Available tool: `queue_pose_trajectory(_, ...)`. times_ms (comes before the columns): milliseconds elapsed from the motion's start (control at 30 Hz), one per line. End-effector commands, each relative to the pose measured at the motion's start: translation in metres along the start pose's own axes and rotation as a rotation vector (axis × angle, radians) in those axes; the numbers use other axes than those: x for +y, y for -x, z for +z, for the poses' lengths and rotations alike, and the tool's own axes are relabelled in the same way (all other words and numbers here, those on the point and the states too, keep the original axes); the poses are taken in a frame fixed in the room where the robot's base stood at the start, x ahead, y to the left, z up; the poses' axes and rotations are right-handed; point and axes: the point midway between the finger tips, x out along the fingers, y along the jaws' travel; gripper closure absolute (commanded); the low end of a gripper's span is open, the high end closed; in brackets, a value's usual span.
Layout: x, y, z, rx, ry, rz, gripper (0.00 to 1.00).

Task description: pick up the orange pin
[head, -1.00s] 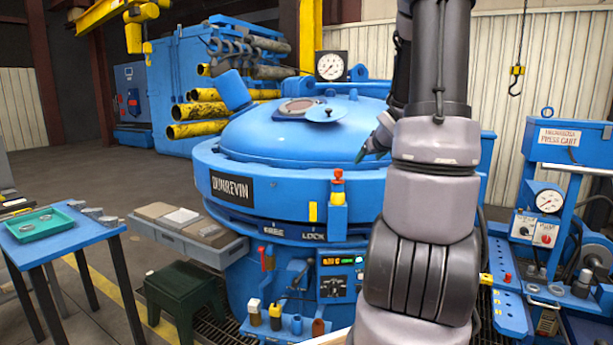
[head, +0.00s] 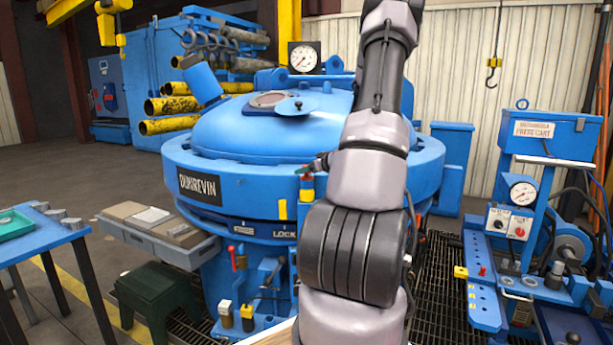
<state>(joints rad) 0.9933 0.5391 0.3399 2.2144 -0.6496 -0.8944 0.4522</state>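The orange pin (head: 306,183) stands upright in a blue holder on the front rim of the round blue furnace (head: 225,172), right of the name plate. It looks red-orange, with a yellow patch just below. My gripper (head: 309,171) is at the top of the pin, its dark greenish fingertips reaching in from the right. The tips overlap the pin's head in the picture; I cannot tell whether they touch it. Most of my gripper is hidden behind my arm, and its finger gap cannot be made out.
My arm covers the furnace's right front. A blue press cart (head: 548,135) stands at the right. A grey tray shelf (head: 190,255), a dark green stool (head: 155,290) and a blue table (head: 45,243) are at the left. A red-handled lever (head: 231,255) stands below the rim.

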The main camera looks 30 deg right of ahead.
Motion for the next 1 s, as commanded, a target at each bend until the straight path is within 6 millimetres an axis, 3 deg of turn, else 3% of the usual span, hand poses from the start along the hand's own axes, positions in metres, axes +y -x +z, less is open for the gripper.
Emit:
queue_pose_trajectory(233,0.0,-0.036,-0.004,0.001,0.0,-0.001,0.24)
queue_pose_trajectory(533,0.0,-0.041,-0.004,0.0,0.001,0.0,0.24)
queue_pose_trajectory(567,0.0,-0.041,-0.004,0.0,0.001,0.0,0.32)
queue_pose_trajectory(733,0.0,-0.041,-0.004,0.0,0.001,0.0,0.97)
queue_pose_trajectory(1000,0.0,-0.041,-0.004,0.001,0.001,0.0,1.0)
